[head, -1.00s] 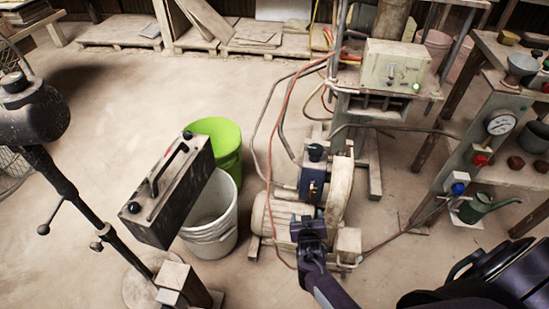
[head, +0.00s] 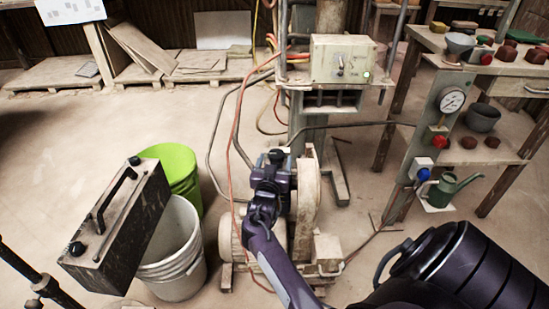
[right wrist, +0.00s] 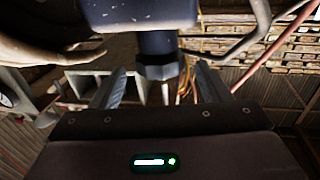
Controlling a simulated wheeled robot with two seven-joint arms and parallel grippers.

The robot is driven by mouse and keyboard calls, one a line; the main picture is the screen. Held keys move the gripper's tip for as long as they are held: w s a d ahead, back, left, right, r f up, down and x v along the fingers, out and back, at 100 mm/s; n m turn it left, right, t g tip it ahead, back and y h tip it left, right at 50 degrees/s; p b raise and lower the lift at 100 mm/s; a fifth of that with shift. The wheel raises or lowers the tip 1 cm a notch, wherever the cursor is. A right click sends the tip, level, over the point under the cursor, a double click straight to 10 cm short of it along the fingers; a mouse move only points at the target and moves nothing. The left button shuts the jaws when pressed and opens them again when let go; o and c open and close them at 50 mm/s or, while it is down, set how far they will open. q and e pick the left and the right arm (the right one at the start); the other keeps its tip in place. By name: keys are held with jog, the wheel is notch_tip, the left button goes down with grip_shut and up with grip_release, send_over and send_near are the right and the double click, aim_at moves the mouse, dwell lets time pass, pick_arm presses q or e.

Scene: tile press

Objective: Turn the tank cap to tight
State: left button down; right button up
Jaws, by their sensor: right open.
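The tank cap (head: 277,155) is a small dark knob on top of the dark blue tank (head: 281,172), on the pump unit beside the press. My right gripper (head: 268,180) is at the tank, just below the cap in the head view, and hides part of the tank. In the right wrist view, a dark faceted cap-like part (right wrist: 158,66) shows between the two spread fingers of my right gripper (right wrist: 160,88). A gap shows on each side, so no grip is visible. Any mark for tightness cannot be read. My left gripper is out of view.
Red and grey hoses (head: 236,120) run near the pump. A gauge panel (head: 425,140) and green watering can (head: 450,188) are at right.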

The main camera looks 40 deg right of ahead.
aim_at(275, 160)
jog(key=shift+b+x, duration=0.35)
jog(key=shift+x, duration=1.55)
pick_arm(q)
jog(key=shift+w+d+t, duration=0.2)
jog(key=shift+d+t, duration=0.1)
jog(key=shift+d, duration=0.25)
pick_arm(e)
jog(key=c, duration=1)
